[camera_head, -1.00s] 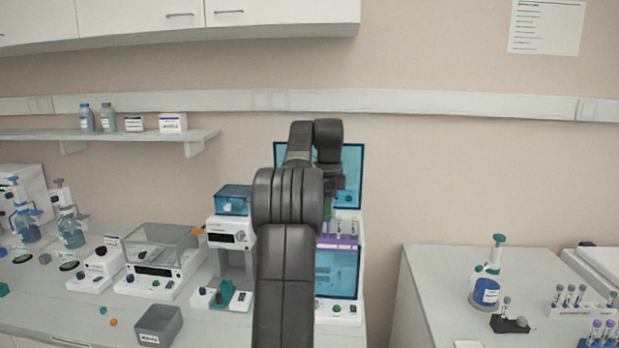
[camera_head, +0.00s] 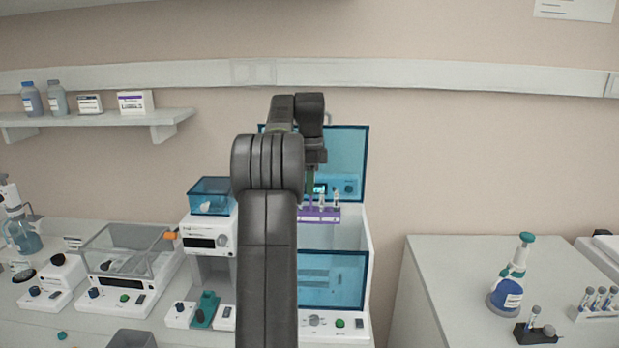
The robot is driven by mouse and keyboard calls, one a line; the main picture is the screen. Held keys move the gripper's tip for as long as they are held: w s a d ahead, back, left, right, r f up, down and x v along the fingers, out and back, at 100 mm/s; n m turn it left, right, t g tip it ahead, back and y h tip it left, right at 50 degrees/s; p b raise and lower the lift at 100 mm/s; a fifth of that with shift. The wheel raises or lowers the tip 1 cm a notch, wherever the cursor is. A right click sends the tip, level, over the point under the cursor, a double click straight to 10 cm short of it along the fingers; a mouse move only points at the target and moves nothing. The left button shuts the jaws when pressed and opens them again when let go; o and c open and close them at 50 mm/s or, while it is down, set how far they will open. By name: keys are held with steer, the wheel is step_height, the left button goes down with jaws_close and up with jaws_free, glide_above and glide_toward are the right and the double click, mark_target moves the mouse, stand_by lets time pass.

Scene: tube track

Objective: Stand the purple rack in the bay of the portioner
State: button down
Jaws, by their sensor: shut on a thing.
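My gripper (camera_head: 312,186) is partly hidden by my arm and points down. It is shut on the purple rack (camera_head: 326,216), which it holds upright; the left end of the rack is behind my arm. Small tubes stand in the rack. The rack hangs over the open top of a white machine (camera_head: 366,240) with a raised blue clear lid (camera_head: 350,150) and a blue front panel (camera_head: 335,280). A white device with a blue clear hopper (camera_head: 211,196) stands just left of it. I cannot read labels to tell which is the portioner.
A clear-lidded box machine (camera_head: 130,255) and small bench units stand at left. A grey bin (camera_head: 132,340) is at the front edge of view.

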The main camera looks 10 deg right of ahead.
step_height(320, 180, down, 20)
steer(key=b, duration=0.3)
steer(key=shift+r, duration=0.25)
stand_by(0.3)
stand_by(0.7)
steer(key=shift+f+p, duration=0.1)
steer(key=shift+p, duration=0.35)
stand_by(0.6)
steer(key=shift+f, duration=1.2)
stand_by(1.2)
steer(key=c, duration=1.1)
jaws_free()
steer(key=shift+o, duration=0.2)
